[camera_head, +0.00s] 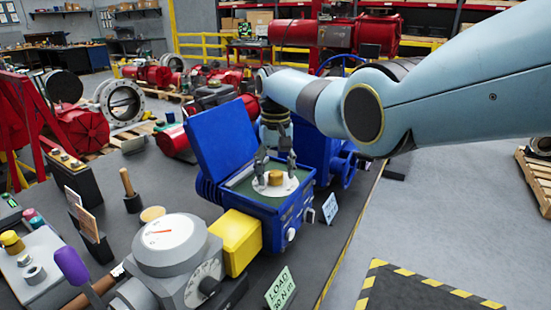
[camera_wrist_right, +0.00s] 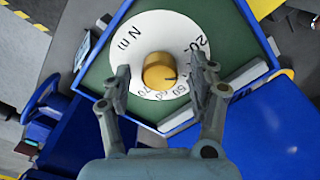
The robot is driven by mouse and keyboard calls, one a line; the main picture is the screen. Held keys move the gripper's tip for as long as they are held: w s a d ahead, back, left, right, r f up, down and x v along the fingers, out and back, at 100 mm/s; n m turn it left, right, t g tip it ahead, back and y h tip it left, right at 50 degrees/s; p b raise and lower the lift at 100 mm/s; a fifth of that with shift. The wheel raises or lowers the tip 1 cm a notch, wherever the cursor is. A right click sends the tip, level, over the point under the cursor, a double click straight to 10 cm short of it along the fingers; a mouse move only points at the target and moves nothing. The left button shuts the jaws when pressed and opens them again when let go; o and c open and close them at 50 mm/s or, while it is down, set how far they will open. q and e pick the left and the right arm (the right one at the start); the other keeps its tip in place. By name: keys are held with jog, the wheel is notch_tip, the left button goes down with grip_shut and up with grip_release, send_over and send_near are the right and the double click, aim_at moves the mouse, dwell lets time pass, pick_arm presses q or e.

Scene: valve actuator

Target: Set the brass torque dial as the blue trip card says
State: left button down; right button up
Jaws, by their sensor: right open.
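The brass torque dial (camera_head: 275,178) sits on a round white scale inside the open blue actuator box (camera_head: 281,212). In the right wrist view, the dial (camera_wrist_right: 157,70) has a dark mark at its lower right; the exact value it points at is unclear. The scale (camera_wrist_right: 150,25) shows "N m", 20 and several smaller numbers. My right gripper (camera_head: 275,158) points down over the dial. Its open fingers (camera_wrist_right: 160,76) stand on either side of the knob, apparently apart from it. A pale blue card (camera_head: 330,208) stands right of the box; its writing is too small to read.
A pale green card (camera_head: 280,289) reads "LOAD 36 N m". A grey gauge unit (camera_head: 168,245) and yellow block (camera_head: 237,239) stand left of the box. The raised blue lid (camera_head: 220,137) is behind left. The bench's right edge is close.

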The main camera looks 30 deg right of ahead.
aim_at(275, 173)
notch_tip(275, 173, up, 12)
jog(key=shift+f, duration=0.25)
dwell(0.5)
